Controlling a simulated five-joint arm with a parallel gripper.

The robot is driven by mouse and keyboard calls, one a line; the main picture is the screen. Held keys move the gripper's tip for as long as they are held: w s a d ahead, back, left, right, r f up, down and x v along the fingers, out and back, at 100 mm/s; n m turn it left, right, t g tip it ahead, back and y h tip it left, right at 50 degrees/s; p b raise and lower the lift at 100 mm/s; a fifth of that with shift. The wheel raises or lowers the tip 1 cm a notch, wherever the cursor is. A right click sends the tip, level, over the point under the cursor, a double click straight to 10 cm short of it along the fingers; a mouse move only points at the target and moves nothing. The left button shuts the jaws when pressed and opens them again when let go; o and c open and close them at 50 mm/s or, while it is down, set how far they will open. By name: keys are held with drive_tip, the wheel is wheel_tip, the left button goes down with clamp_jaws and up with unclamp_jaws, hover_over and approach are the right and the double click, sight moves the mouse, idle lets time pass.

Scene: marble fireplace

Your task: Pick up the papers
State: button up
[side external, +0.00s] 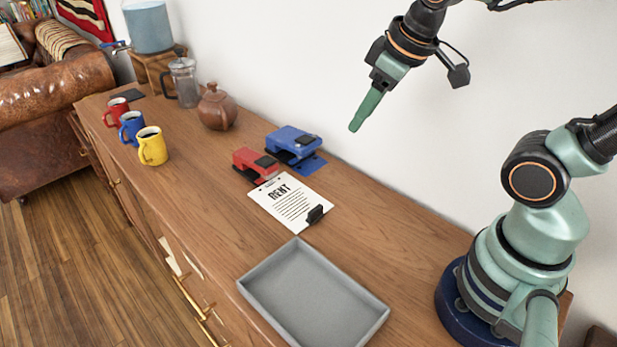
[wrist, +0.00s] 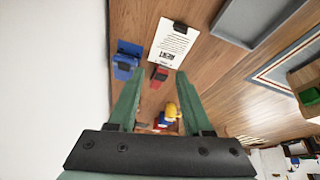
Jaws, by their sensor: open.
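The papers (side external: 285,203) are white sheets headed "RENT" in black print, lying flat on the wooden sideboard. A black binder clip (side external: 315,214) sits on their edge toward the grey tray. Their opposite edge is right by a red hole punch (side external: 256,164); I cannot tell if it is in the punch. My gripper (side external: 356,125) hangs in the air well above the sideboard, to the upper right of the papers. In the wrist view its fingers (wrist: 158,78) are spread apart with nothing held, and the papers (wrist: 172,45) show beyond the fingertips.
A blue hole punch (side external: 293,141) stands beside the red one, near the wall. An empty grey tray (side external: 313,297) lies at the front. A brown teapot (side external: 217,108), a glass press (side external: 184,82) and red, blue and yellow mugs stand farther off. Bare wood lies left of the papers.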

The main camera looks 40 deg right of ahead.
drive_tip(key=w+a+f+n+g, duration=0.25)
drive_tip(key=w+f+n, duration=0.25)
drive_tip(key=n, duration=0.4)
drive_tip(key=n+g, duration=0.2)
drive_tip(key=n, duration=0.4)
hover_over(315, 209)
drive_tip(key=f, duration=1.2)
drive_tip(key=shift+w+d+f, duration=0.2)
drive_tip(key=shift+f, duration=0.1)
drive_tip(key=shift+s+a+f, duration=0.1)
drive_tip(key=shift+s+f, duration=0.05)
drive_tip(key=shift+f, duration=1.15)
drive_tip(key=shift+s+a+f, duration=0.1)
drive_tip(key=shift+f, duration=1.15)
clamp_jaws()
